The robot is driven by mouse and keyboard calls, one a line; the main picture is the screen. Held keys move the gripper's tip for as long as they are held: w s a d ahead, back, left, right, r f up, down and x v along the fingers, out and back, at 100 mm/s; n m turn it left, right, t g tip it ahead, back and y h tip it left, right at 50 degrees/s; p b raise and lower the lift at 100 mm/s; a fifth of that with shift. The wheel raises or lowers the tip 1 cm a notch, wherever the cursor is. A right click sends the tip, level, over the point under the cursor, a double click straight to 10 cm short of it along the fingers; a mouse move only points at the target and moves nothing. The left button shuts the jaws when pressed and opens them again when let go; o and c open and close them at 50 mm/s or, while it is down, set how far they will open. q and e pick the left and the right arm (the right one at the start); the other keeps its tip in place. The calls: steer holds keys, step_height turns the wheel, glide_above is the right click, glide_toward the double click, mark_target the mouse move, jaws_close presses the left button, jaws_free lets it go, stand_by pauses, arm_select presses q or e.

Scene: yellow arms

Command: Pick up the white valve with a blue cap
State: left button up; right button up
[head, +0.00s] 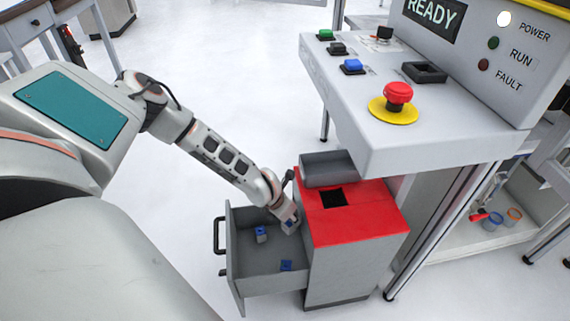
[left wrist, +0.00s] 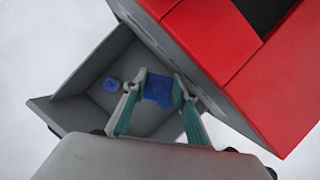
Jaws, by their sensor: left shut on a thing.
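My left gripper (head: 289,226) is low over the open grey drawer (head: 226,262), close to the red-topped cabinet. It is shut on a blue-topped part, which shows as a blue cap (left wrist: 158,88) between the two fingers in the left wrist view. The fingers hide most of its body, so I cannot tell its body colour. A pale valve with a blue cap (head: 262,234) stands in the drawer left of the gripper. A blue part (head: 286,266) lies nearer the drawer's front side. One blue part (left wrist: 110,84) also shows in the drawer in the left wrist view. My right gripper is not in view.
The red-topped cabinet (head: 350,222) with a grey bin (head: 328,168) stands right beside the gripper. A control bench with a red emergency button (head: 398,94) overhangs behind it. The floor left of the drawer is clear.

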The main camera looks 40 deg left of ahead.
arm_select(q)
steer(key=s+d+p, duration=0.3)
steer(key=s+d, duration=0.8)
steer(key=d, duration=0.2)
steer(key=shift+s+d+f+p, duration=0.2)
steer(key=shift+s+f+p, duration=0.05)
steer(key=shift+p, duration=0.05)
